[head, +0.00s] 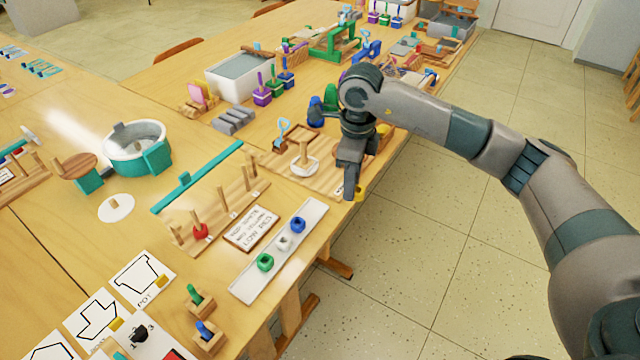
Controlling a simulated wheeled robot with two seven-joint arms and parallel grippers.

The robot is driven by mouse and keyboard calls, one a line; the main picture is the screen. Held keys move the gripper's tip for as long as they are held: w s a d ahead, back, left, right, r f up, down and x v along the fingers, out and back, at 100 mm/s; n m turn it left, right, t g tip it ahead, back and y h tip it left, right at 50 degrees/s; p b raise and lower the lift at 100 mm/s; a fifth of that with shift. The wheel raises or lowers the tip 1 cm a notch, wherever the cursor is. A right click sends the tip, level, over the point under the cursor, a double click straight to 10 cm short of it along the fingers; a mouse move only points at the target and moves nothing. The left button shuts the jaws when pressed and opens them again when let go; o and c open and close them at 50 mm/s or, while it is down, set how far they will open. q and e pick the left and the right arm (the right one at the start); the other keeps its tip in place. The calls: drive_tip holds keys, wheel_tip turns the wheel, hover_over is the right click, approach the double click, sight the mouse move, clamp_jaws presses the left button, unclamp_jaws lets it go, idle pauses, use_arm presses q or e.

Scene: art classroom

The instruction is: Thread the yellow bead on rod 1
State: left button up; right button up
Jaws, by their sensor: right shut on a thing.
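My right gripper (352,192) points down near the table's right edge, shut on the yellow bead (361,193). The bead shows only partly at the fingertips. A wooden rod rack (215,222) stands to the left, apart from the gripper, with several upright rods in a row. A red bead (200,231) sits at the foot of one rod near the rack's front end. The rod numbers are too small to read. A white tray (250,286) holds a green bead (265,262), a white bead (283,242) and a blue bead (298,224). My left gripper is out of view.
A lettered card (251,229) lies between rack and tray. A teal bar (198,177) runs behind the rack. A wooden board with a white bowl (305,166) lies behind the tray. Small pegged blocks (194,297) stand in front. Open floor lies right of the table.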

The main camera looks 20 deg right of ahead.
drive_tip(key=s+a+r+n, duration=0.1)
drive_tip(key=s+a+n, duration=0.2)
drive_tip(key=n, duration=0.9)
drive_tip(key=s+a+r+n, duration=0.1)
drive_tip(key=s+a+n, duration=0.2)
drive_tip(key=s+n, duration=0.7)
drive_tip(key=n, duration=0.3)
drive_tip(key=shift+r, duration=0.35)
